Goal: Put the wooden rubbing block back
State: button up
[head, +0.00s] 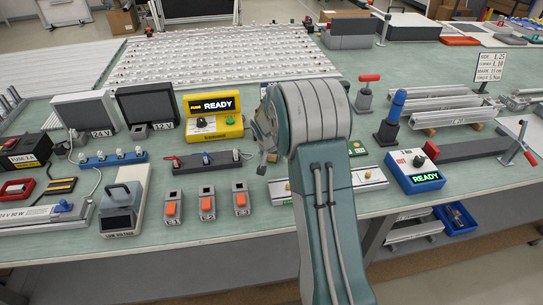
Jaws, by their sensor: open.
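I cannot pick out the wooden rubbing block with certainty in the head view. Small tan blocks (430,132) show under the aluminium profiles at the right, but I cannot tell whether one of them is it. My gripper (264,160) is over the green bench (330,228), left of my arm's large grey-and-teal joint. It is open, mostly hidden by my arm, and I see nothing held in it. My arm also hides part of the bench behind it.
A yellow READY tester (212,116) stands left of my gripper. Three orange-switch boxes (207,204) stand near the front edge. A blue READY box (415,172) and a red-handled clamp (520,145) are at the right. A slatted light panel (225,55) lies behind.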

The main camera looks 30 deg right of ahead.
jog(key=shift+d, duration=0.1)
jog(key=shift+r, duration=0.3)
jog(key=v, duration=1.2)
jog(key=s+a+r+n+t+y, duration=0.1)
jog(key=s+a+r+n, duration=0.1)
jog(key=s+a+r, duration=0.4)
jog(key=s+a+r+n, duration=0.2)
jog(key=s+r, duration=0.2)
jog(key=s, duration=0.4)
jog(key=s+a+n+y, duration=0.1)
jog(key=s+a+n, duration=0.1)
jog(key=s, duration=0.6)
jog(key=s+a+n+t, duration=0.1)
jog(key=s+a, duration=0.3)
jog(key=s, duration=0.4)
jog(key=shift+s+r+n+y, duration=0.25)
jog(key=shift+n+y, duration=0.15)
jog(key=shift+d, duration=0.15)
